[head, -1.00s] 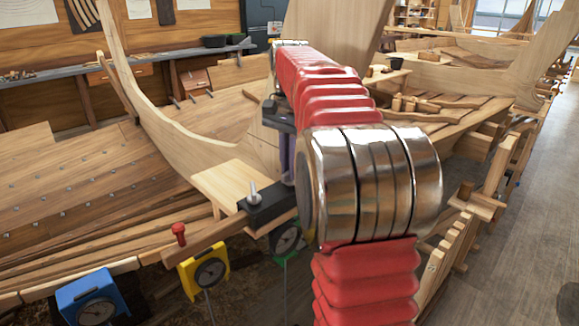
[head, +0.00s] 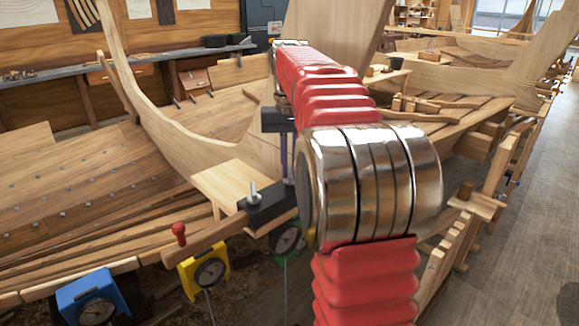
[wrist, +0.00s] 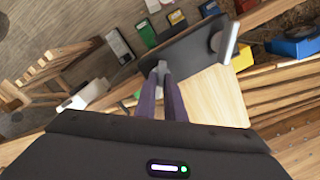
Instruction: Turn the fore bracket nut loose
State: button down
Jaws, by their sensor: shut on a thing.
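The black bracket (head: 268,207) sits across a wooden bar beside a pale plank, left of my arm in the head view. A silver upright stud or nut (head: 254,194) stands free at its near left end. In the wrist view the bracket (wrist: 190,45) runs diagonally, with that light grey piece (wrist: 229,38) at its right end. My gripper (wrist: 161,78) has its purple fingers together on a small grey nut (wrist: 161,67) at the bracket's other end. In the head view my gripper (head: 288,178) points down at the bracket's far end; the fingertips and this nut are mostly hidden.
Blue (head: 93,298), yellow (head: 205,271) and green (head: 287,238) dial units stand below the bar. A red-knobbed pin (head: 179,234) sticks up on the bar's left.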

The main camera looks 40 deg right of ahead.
aim_at(290, 170)
jog(key=shift+n, duration=0.5)
jog(key=c, duration=1.8)
grip_release()
jog(key=shift+c, duration=0.2)
notch_tip(290, 170, up, 14)
jog(key=shift+f, duration=0.15)
